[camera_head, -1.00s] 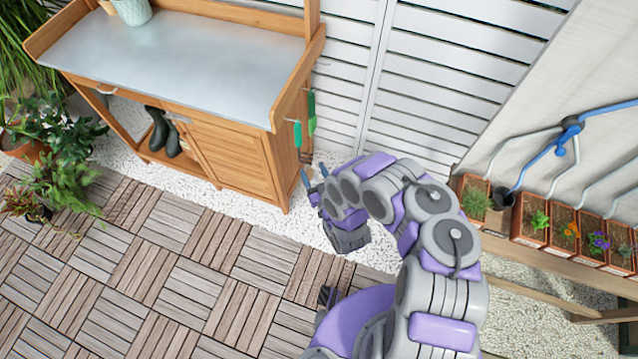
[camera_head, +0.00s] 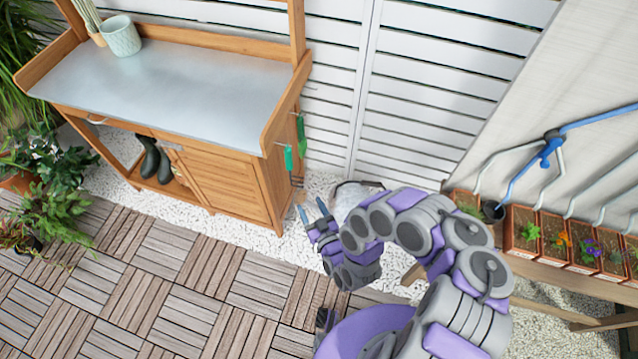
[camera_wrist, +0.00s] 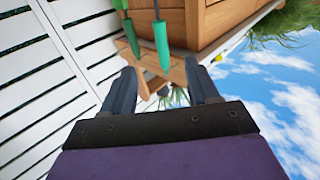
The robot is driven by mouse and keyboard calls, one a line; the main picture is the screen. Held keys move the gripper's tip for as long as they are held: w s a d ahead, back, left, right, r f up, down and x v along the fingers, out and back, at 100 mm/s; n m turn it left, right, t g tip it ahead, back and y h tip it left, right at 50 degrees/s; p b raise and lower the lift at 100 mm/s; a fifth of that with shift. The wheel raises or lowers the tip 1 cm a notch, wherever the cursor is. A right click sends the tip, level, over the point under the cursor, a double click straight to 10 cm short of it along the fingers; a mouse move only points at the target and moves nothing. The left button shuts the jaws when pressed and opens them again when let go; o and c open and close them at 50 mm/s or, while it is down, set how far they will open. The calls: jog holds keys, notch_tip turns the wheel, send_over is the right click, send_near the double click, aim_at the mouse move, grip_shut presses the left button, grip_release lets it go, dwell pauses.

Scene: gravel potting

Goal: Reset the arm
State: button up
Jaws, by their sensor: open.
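My gripper (camera_head: 312,213) is open and empty in the head view, with its two fingers apart and pointing up and left. My purple and grey arm is bent over to its right. In the wrist view my gripper (camera_wrist: 165,88) shows two dark fingers with a gap between them and nothing held. The gripper is in front of the right end of the wooden potting bench (camera_head: 228,187), apart from it.
Green-handled tools (camera_head: 289,158) hang on the bench's right side. A pale green pot (camera_head: 121,36) stands on the bench top. Black boots (camera_head: 150,158) sit below. Planter boxes (camera_head: 524,232) line a shelf at right.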

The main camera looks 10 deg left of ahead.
jog(key=w+d+n+g+h, duration=0.1)
jog(key=w+d+g+h, duration=0.15)
jog(key=w+d, duration=0.55)
jog(key=w+d+n+g+h, duration=0.1)
jog(key=w+d+h, duration=0.4)
jog(key=d, duration=0.6)
jog(key=w+d+r+m+g+h, duration=0.1)
jog(key=d+r+m+g+h, duration=0.35)
jog(key=d+r, duration=1.4)
jog(key=s+d+r+m+g+h, duration=0.25)
jog(key=s+r+m, duration=0.25)
jog(key=s+r, duration=0.7)
jog(key=s+a+r+g+y, duration=0.1)
jog(key=s+a+r+g, duration=0.1)
jog(key=s, duration=0.8)
jog(key=s+a+r+g+y, duration=0.1)
jog(key=s+a+r, duration=0.4)
jog(key=s, duration=0.5)
jog(key=s+a+r+g+y, duration=0.1)
jog(key=s+a+r, duration=0.3)
jog(key=s, duration=0.6)
jog(key=shift+s+a+r+g, duration=0.3)
jog(key=shift+a+g, duration=0.35)
jog(key=shift+g, duration=0.2)
